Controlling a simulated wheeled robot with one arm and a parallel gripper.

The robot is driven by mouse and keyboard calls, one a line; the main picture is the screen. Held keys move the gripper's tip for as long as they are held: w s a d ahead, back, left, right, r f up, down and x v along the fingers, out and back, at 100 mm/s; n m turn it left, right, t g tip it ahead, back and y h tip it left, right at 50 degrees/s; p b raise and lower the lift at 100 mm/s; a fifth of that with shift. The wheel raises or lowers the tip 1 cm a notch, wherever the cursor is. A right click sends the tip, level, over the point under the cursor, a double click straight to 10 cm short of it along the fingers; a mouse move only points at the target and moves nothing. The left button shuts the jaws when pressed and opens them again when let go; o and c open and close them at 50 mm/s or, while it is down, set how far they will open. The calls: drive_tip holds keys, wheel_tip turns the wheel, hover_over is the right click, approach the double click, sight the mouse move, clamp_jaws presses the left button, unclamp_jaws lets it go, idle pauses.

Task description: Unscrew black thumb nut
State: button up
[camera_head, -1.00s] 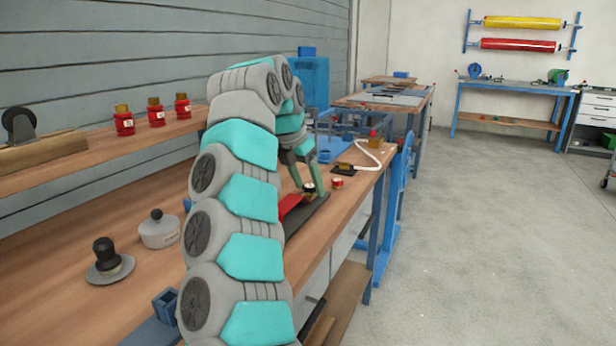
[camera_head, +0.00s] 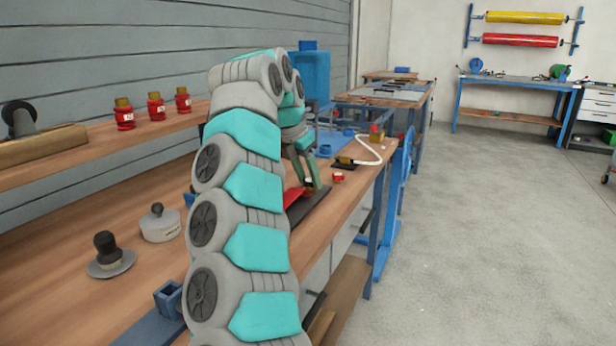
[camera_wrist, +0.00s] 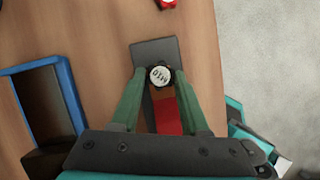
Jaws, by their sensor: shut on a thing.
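The black thumb nut (camera_wrist: 160,76) shows in the wrist view as a dark knurled ring with a pale, marked round top. It sits over a dark grey plate (camera_wrist: 153,49) with a red piece (camera_wrist: 168,116) beside it. My gripper (camera_wrist: 157,78) is shut on the nut, with one green finger on each side. In the head view my gripper (camera_head: 310,184) reaches down to the dark plate (camera_head: 312,207) on the bench, by the red piece (camera_head: 293,196). The nut is mostly hidden there by the fingers and arm. I cannot tell whether the nut is still threaded on.
A small red item (camera_head: 338,177) stands just beyond the plate. A black base with a white hose (camera_head: 370,150) lies farther along the wooden bench. A blue-framed bin (camera_wrist: 66,92) is left of the gripper. A grey pot (camera_head: 160,225) and a black-knobbed tool (camera_head: 108,255) stand nearer.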

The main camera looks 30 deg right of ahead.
clamp_jaws()
drive_tip(key=shift+f+n+b, duration=0.15)
drive_tip(key=shift+n+b, duration=0.35)
drive_tip(key=shift+b, duration=0.25)
drive_tip(key=shift+n+t+b, duration=0.5)
drive_tip(key=shift+n+b, duration=0.15)
drive_tip(key=shift+n, duration=0.25)
drive_tip(key=shift+d+r+n+t+y, duration=0.15)
drive_tip(key=shift+n+y, duration=0.15)
drive_tip(key=shift+n, duration=0.3)
drive_tip(key=shift+a+r+n+t+y, duration=0.15)
drive_tip(key=shift+n+y, duration=0.15)
drive_tip(key=shift+n, duration=0.3)
drive_tip(key=shift+d+p, duration=0.2)
drive_tip(key=shift+p, duration=0.1)
drive_tip(key=n+y+p, duration=0.1)
drive_tip(key=n+p, duration=0.1)
drive_tip(key=n, duration=0.2)
drive_tip(key=shift+s+d+r+t+p, duration=0.1)
drive_tip(key=shift+t+p, duration=0.3)
drive_tip(key=shift+n+y, duration=0.4)
drive_tip(key=shift+n, duration=0.2)
drive_tip(key=n+y, duration=0.1)
drive_tip(key=n, duration=0.3)
drive_tip(key=shift+d+y, duration=0.1)
drive_tip(key=shift+y, duration=0.2)
drive_tip(key=shift+n+y, duration=0.5)
drive_tip(key=shift+n, duration=1)
drive_tip(key=shift+d, duration=0.1)
